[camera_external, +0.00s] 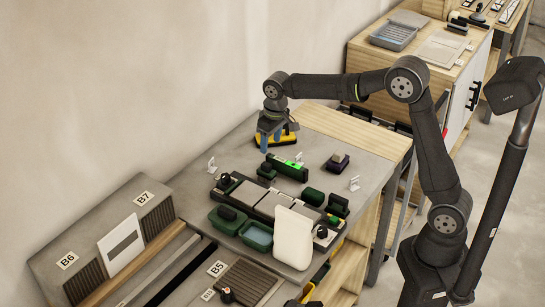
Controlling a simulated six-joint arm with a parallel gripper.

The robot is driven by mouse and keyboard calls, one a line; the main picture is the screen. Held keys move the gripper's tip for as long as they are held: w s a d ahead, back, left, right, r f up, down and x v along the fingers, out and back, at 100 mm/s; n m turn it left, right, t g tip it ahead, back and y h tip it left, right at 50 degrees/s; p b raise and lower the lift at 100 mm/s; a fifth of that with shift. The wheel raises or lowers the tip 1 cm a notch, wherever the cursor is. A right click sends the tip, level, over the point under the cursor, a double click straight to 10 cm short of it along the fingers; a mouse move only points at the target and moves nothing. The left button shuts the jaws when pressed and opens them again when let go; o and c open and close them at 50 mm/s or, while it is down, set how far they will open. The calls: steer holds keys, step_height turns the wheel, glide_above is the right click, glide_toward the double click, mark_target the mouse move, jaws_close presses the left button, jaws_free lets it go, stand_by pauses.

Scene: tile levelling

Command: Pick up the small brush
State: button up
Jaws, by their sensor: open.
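No object can be clearly made out as the small brush at this size. A small dark block-like object (337,163) stands on the worktop to the right of my gripper.
A green-topped level-like tool (287,167) lies just in front of my gripper. Nearer are green trays (257,236), grey tiles (272,204) and an upright cream container (293,238). Small white tag stands (354,184) dot the worktop. A wall rises close behind on the left.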

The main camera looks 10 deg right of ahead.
mark_target(266, 164)
steer(key=f, duration=0.6)
steer(key=shift+w+a+f, duration=0.25)
steer(key=shift+a+f, duration=0.3)
steer(key=shift+f, duration=1.1)
steer(key=shift+a+f, duration=0.25)
steer(key=shift+f, duration=1.05)
jaws_close()
